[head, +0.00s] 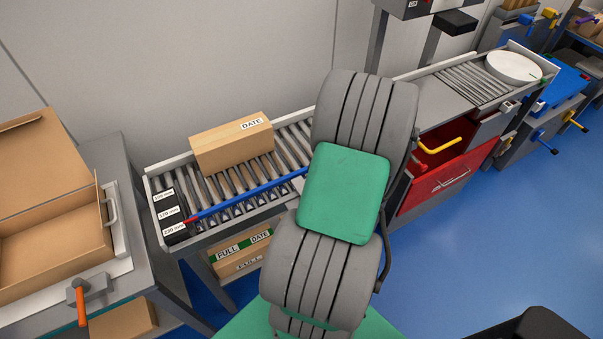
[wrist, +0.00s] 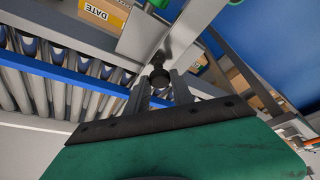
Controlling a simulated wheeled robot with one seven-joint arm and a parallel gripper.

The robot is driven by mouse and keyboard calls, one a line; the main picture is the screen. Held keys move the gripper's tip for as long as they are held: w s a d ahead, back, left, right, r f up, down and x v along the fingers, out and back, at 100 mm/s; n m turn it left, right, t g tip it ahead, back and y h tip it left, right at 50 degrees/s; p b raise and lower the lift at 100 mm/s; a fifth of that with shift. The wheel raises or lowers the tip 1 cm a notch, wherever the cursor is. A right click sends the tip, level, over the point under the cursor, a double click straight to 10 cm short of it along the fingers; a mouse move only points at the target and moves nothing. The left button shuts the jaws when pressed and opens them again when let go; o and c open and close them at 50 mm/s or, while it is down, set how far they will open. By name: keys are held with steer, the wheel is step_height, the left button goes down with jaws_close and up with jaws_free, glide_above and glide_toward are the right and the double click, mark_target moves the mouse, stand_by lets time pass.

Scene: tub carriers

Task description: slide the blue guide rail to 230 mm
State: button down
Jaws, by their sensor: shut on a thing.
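The blue guide rail (head: 250,194) lies lengthwise over the roller conveyor, in front of a carton. Its red tip (head: 190,220) points at the scale plate (head: 176,238), between the 170 mm and 230 mm labels. In the wrist view the blue rail (wrist: 70,75) crosses the rollers at the left. My gripper (wrist: 160,82) is shut on a dark round knob (wrist: 159,76) beside the rail, below a grey bracket. How the knob joins the rail cannot be made out. In the head view my arm hides the gripper, the knob and the rail's right end.
A carton (head: 232,146) marked DATE stands on the rollers behind the rail. An open box (head: 50,240) sits on a bench at the left. Cartons lie on a shelf under the conveyor. A red cabinet (head: 455,172) stands right of my arm. Blue floor (head: 480,250) is clear at the right.

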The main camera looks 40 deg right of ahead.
steer(key=shift+s, duration=0.2)
steer(key=c, duration=1.1)
jaws_free()
steer(key=b+v, duration=0.1)
steer(key=v, duration=0.7)
steer(key=shift+a, duration=0.1)
